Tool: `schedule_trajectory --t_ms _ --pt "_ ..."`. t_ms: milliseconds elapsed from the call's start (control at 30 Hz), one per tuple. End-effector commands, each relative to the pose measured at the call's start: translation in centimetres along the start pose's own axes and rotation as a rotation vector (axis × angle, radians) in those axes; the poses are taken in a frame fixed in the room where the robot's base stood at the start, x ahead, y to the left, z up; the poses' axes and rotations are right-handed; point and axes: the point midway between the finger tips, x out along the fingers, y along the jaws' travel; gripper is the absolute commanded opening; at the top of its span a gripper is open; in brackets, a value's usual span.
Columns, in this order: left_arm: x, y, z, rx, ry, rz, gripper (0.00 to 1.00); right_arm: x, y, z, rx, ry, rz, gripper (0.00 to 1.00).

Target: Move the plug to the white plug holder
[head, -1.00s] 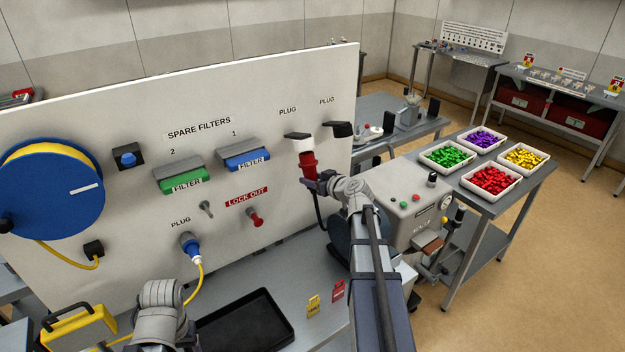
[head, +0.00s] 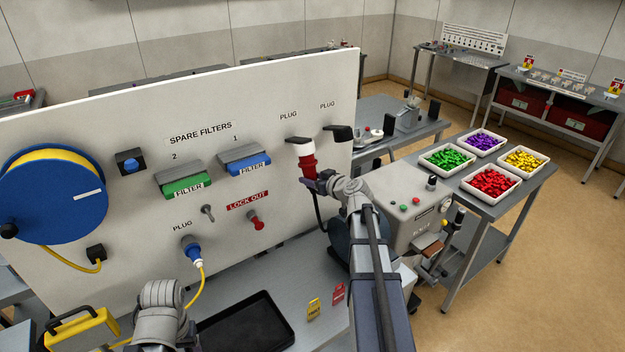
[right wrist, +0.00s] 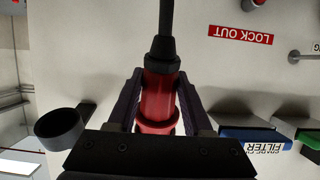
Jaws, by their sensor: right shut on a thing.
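The red plug (head: 308,166) is upright at the board, with its top against or inside the white plug holder (head: 305,149); I cannot tell how deep it sits. My right gripper (head: 318,184) is shut around the plug's lower part. In the right wrist view, the red plug (right wrist: 158,98) lies between both fingers, with its black cable running away from the gripper. The white holder is hidden there behind the gripper body. The black plug holder (head: 339,132) is empty, just right of the white one. Only part of my left arm shows; its gripper is out of view.
The board also carries a blue plug (head: 191,250) on a yellow cable, a lock-out switch (head: 256,220), two filters and a hose reel (head: 52,195). A black tray (head: 245,325) lies on the bench below. A grey machine (head: 405,210) stands right of my right arm.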

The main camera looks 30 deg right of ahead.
Motion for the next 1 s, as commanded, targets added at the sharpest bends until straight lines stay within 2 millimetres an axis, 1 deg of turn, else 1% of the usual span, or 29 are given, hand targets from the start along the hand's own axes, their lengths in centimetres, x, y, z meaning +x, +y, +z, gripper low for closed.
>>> schedule_trajectory --t_ms 1000 --pt "-2.4 -0.2 0.1 0.000 0.000 0.000 0.70 0.0 0.0 -2.6 0.001 0.002 0.001 0.00"
